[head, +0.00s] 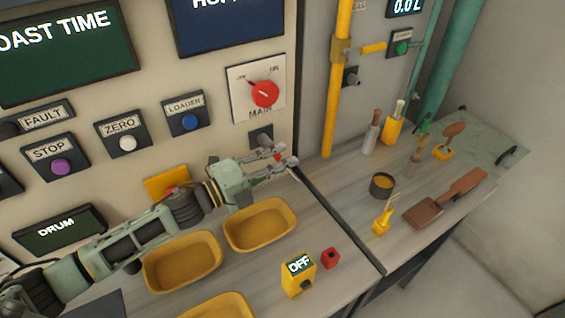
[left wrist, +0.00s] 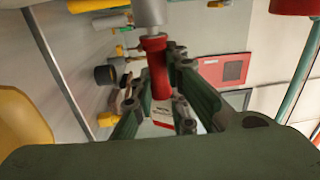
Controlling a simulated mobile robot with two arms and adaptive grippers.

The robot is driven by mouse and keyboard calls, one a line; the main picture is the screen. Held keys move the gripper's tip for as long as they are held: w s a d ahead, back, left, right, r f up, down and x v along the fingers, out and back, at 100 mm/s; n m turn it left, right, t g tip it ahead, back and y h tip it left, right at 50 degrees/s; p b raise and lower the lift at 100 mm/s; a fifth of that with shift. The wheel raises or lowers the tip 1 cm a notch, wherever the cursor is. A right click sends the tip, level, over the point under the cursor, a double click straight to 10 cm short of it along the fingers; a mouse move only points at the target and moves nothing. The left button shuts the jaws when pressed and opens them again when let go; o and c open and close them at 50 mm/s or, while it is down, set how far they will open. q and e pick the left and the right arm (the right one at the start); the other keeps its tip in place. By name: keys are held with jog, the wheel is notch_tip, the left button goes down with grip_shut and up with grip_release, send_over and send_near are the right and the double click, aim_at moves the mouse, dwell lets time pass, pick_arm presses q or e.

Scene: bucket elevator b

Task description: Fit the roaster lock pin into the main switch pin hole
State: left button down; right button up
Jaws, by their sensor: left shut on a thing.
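The red lock pin (left wrist: 158,68) is between the fingers of my left gripper (left wrist: 158,100) in the left wrist view. A grey metal cylinder (left wrist: 148,12) shows at the pin's upper end. In the head view my left gripper (head: 278,160) is shut on the pin, of which only a small red bit (head: 278,157) shows. The main switch (head: 265,93) has a red knob on a white plate. A dark block (head: 261,136) sits below that plate, just above and behind the gripper. The pin hole itself is too small to make out. My right gripper is out of view.
Yellow trays (head: 260,224) lie on the bench below the arm. A yellow pipe (head: 337,90) rises right of the panel. Scoops and a dark cup (head: 382,186) stand farther right.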

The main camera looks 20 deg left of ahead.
pick_arm(q)
jog(key=shift+w+a+r, duration=0.1)
jog(key=shift+w+a, duration=0.2)
jog(key=shift+a, duration=0.05)
dwell(0.3)
jog(key=c, duration=1.7)
grip_release()
jog(key=shift+o, duration=0.2)
